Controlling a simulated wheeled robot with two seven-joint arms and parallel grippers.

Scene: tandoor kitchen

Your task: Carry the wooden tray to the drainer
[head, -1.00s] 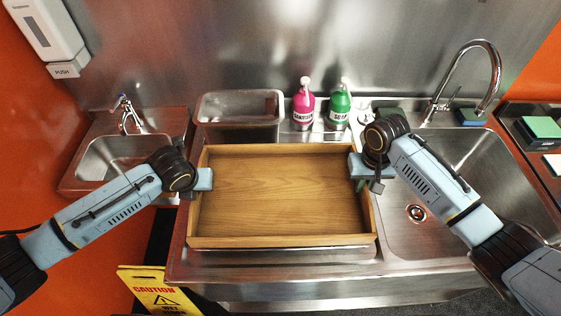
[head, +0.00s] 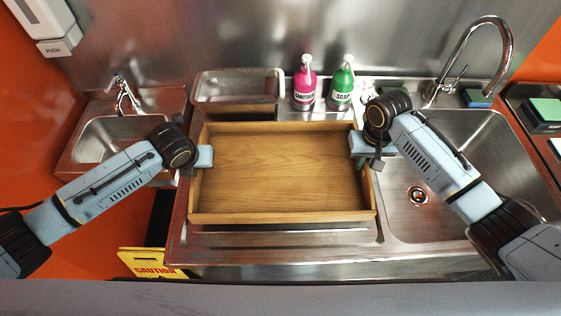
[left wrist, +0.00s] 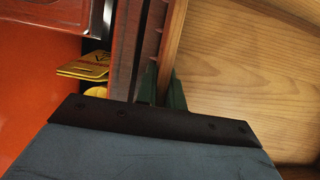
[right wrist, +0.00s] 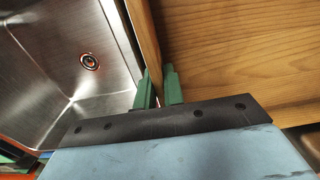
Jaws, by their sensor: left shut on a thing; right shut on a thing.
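The wooden tray (head: 280,175) is empty and sits over the ribbed steel drainer (head: 285,240) left of the large sink. I cannot tell whether it touches the drainer. My left gripper (head: 203,157) is shut on the tray's left wall; the green fingertips (left wrist: 162,92) straddle that wall in the left wrist view. My right gripper (head: 358,145) is shut on the tray's right wall, and its green fingertips (right wrist: 159,88) straddle it in the right wrist view. The tray covers most of the drainer.
A pink sanitizer bottle (head: 305,88), a green soap bottle (head: 342,88) and a steel container (head: 238,92) stand behind the tray. The large sink (head: 460,160) with a tall tap (head: 500,45) is at right. A small basin (head: 112,135) is at left. A yellow caution sign (head: 150,265) stands below.

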